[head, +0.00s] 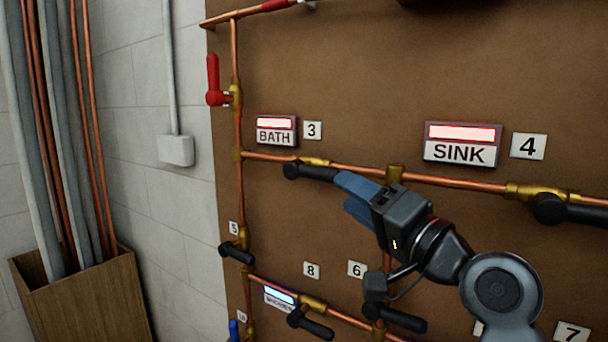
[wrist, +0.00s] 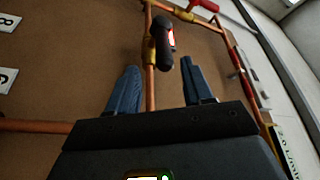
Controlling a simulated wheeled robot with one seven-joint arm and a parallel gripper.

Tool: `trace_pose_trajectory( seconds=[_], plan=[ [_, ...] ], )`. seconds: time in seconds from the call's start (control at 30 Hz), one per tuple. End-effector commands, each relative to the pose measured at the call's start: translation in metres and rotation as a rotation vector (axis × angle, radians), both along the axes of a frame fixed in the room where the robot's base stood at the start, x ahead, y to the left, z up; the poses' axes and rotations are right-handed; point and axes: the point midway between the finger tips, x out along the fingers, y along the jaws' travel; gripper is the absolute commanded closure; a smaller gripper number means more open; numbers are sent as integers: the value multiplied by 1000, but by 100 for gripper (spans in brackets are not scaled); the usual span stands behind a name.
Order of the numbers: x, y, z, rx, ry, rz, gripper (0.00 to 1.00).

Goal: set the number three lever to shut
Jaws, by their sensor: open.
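The number three lever (head: 308,171) is black and sits on a brass valve in the horizontal copper pipe, below the "3" label (head: 312,130) and the BATH sign (head: 276,131), whose lamp is lit red. Its handle points right, roughly along the pipe. My gripper (head: 345,194) is open, its blue fingers just right of the handle's free end. In the wrist view the handle (wrist: 162,45) shows ahead, in the gap between the fingertips (wrist: 160,72). I see no clear contact; the fingers partly cover the handle's end in the head view.
The SINK sign (head: 460,145), lit red, and the black number four lever (head: 570,210) are to the right. A red lever (head: 213,78) is upper left. Black levers (head: 237,254) (head: 310,323) sit below. A wooden bin (head: 85,300) of pipes stands left.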

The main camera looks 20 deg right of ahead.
Motion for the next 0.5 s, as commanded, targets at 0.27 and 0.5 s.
trace_pose_trajectory(
  seconds=[0.27,0.5],
  plan=[
    [23,8,12,10,-4,10,49],
    [57,18,19,10,-3,8,49]
  ],
)
